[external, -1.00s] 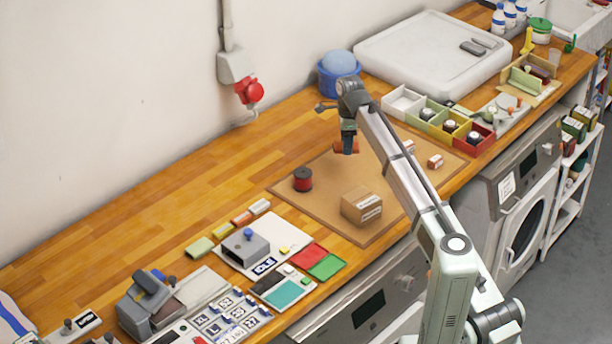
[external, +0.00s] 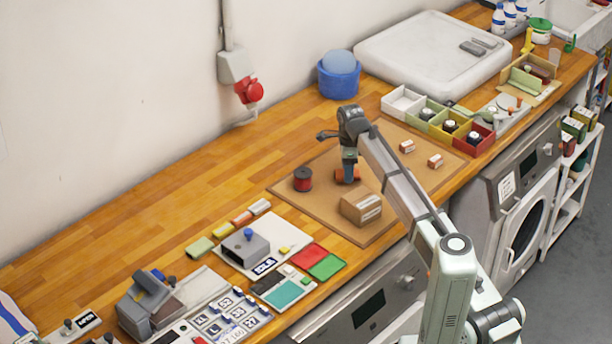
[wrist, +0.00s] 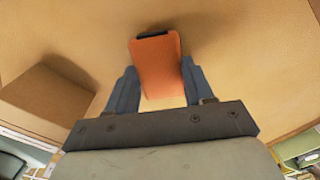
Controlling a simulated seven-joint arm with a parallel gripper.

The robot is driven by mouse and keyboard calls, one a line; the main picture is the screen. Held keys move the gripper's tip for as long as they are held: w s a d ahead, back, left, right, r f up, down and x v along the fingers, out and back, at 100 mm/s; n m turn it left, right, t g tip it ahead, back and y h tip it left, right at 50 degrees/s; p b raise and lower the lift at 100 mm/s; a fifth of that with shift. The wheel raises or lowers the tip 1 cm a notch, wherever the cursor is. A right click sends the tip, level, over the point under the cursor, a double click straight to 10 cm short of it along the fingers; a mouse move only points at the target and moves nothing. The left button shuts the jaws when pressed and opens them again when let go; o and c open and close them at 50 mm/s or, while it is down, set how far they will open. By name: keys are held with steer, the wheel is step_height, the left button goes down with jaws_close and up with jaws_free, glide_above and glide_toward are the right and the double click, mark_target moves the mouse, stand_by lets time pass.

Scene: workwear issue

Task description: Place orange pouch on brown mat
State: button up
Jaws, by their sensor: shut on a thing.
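The orange pouch (wrist: 155,66) is between the two fingers of my gripper (wrist: 154,84) in the wrist view. My gripper is shut on it. In the external view my gripper (external: 348,179) points down over the brown mat (external: 322,213), and the orange pouch (external: 355,175) shows beside the fingers. The pouch is low, at or just above the mat; I cannot tell whether it touches. A shadow lies close to it on the mat in the wrist view.
On the mat are a cardboard box (external: 361,208), a red and black spool (external: 303,179) and two small cartons (external: 407,146). A blue bucket (external: 338,78) stands behind, and coloured bins (external: 440,122) stand to the right.

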steer(key=shift+f, duration=0.55)
steer(key=o, duration=1)
steer(key=shift+f, duration=0.1)
steer(key=shift+o, duration=0.2)
step_height(320, 180, up, 12)
